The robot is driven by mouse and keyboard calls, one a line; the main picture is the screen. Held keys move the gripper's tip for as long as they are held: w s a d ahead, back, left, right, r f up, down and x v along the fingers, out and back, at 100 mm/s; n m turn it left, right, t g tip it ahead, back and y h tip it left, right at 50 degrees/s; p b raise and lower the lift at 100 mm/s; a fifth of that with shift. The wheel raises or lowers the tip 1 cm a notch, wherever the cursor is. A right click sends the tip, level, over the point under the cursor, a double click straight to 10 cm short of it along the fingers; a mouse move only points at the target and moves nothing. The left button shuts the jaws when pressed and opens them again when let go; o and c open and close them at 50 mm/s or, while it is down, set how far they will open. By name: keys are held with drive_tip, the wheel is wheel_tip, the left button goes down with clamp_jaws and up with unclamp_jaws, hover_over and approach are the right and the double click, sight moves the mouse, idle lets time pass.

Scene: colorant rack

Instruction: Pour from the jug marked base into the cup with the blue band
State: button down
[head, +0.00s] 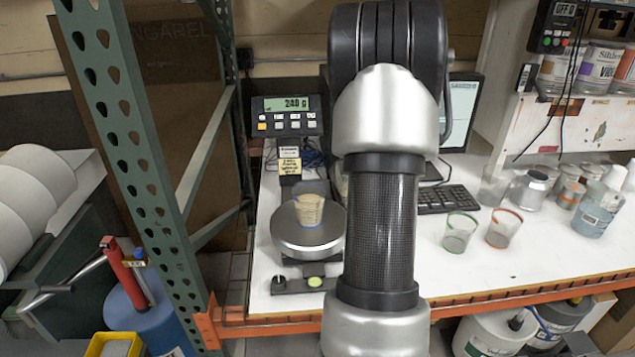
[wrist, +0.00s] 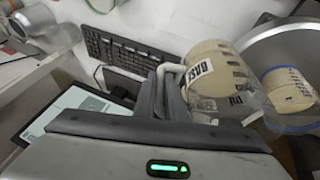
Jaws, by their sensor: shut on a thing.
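The cup with the blue band (head: 309,210) stands on the round pan of the scale (head: 290,235) and holds cream-coloured material. The cup also shows at the right of the wrist view (wrist: 287,90). The jug marked BASE (wrist: 216,72) is a clear jug with cream contents, close beside the cup in the wrist view. My gripper (wrist: 168,88) is shut on the jug's handle. In the head view my arm hides the gripper and most of the jug. I cannot tell whether any stream is running between jug and cup.
The scale's display (head: 290,115) reads about 240 g. A green-banded cup (head: 458,232) and a red-banded cup (head: 503,228) stand on the white bench right of my arm. A keyboard (head: 447,198) and monitor (head: 462,110) are behind. A green perforated post (head: 130,140) rises at left.

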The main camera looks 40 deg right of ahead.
drive_tip(key=d+y, duration=0.1)
drive_tip(key=r+t+y, duration=0.1)
drive_tip(key=shift+s+d+r+m+y, duration=0.2)
drive_tip(key=shift+s+d+m+y, duration=0.1)
drive_tip(key=shift+s+d+y, duration=0.1)
idle(0.7)
idle(1.8)
